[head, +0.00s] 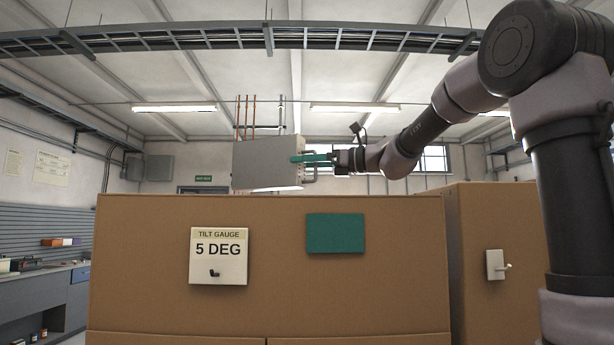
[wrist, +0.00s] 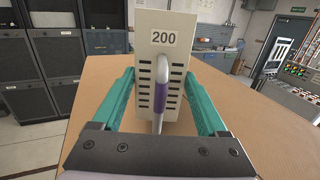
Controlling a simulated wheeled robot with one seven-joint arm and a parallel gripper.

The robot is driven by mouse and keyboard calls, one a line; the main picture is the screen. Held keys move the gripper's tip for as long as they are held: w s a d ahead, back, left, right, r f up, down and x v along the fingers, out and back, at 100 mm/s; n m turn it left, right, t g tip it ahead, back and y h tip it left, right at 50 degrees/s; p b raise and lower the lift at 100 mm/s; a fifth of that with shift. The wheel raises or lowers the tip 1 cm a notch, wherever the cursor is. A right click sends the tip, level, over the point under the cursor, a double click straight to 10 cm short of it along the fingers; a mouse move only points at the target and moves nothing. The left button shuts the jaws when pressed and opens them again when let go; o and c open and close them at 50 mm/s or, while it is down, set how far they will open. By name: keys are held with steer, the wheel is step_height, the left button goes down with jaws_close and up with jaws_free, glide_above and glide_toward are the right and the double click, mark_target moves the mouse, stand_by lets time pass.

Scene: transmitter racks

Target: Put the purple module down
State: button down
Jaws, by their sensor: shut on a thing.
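The purple module is a pale grey box (head: 266,163) held over the top of the brown cabinet in the head view. In the wrist view its front face (wrist: 174,60) shows the label 200, rows of dark vent slots and a handle with a purple grip (wrist: 157,104). My gripper (head: 314,159) reaches in from the right and is shut on the module at its handle end. Its teal fingers also show in the wrist view (wrist: 157,90), one on each side of the handle. Whether the module's underside touches the cabinet top is unclear.
The brown cabinet (head: 150,240) carries a tilt gauge plate reading 5 DEG (head: 218,256) and a green panel (head: 335,233). Its brown top (wrist: 250,115) looks clear around the module. Another brown cabinet (head: 500,225) stands at right. An overhead cable tray (head: 230,36) spans above.

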steer(key=shift+f, duration=1.4)
jaws_free()
steer(key=shift+f, duration=0.15)
steer(key=v, duration=0.7)
steer(key=shift+s+d, duration=0.1)
steer(key=shift+d, duration=0.1)
